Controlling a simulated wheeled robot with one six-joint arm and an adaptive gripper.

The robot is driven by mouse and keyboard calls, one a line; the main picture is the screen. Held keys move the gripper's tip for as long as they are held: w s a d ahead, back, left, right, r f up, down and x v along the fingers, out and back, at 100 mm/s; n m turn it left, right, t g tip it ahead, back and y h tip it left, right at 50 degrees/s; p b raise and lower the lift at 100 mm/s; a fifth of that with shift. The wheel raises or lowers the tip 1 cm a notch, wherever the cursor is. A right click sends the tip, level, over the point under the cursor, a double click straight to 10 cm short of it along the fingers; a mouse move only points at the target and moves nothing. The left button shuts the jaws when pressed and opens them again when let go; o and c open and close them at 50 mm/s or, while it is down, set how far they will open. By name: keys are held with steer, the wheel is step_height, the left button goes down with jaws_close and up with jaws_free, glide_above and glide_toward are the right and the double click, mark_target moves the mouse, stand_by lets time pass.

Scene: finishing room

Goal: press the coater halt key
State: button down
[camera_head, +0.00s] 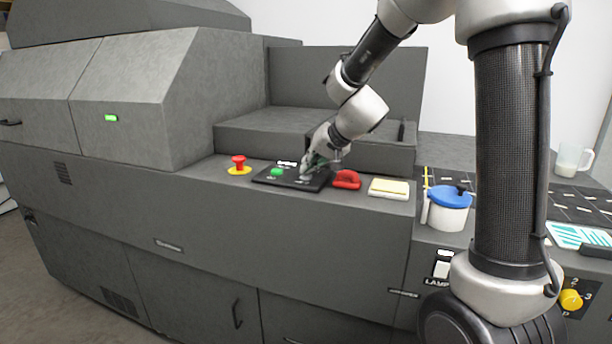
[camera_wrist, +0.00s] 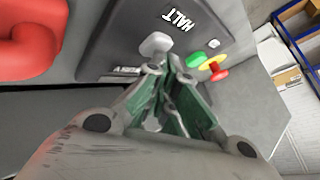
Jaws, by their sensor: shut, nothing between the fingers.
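A dark control panel (camera_head: 262,177) lies on the machine's ledge; it also shows in the wrist view (camera_wrist: 125,30). A grey-white key (camera_wrist: 156,44) sits on it beside the printed word HALT (camera_wrist: 181,18). A green button (camera_head: 277,171) is on the same panel and shows in the wrist view (camera_wrist: 195,59). My gripper (camera_head: 313,165) is over the right part of the panel and hides the grey key in the head view. In the wrist view my gripper (camera_wrist: 166,68) is shut and empty, its fingertips close to the grey key. I cannot tell whether they touch it.
A red mushroom button on a yellow base (camera_head: 239,165) stands left of the panel. A red handle-like object (camera_head: 346,180) and a yellow-topped pad (camera_head: 389,188) lie to its right. A white pot with a blue lid (camera_head: 449,208) stands farther right. A raised grey block rises behind the panel.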

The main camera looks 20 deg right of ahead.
stand_by(0.4)
steer(key=shift+r, duration=0.8)
steer(key=shift+r, duration=2.5)
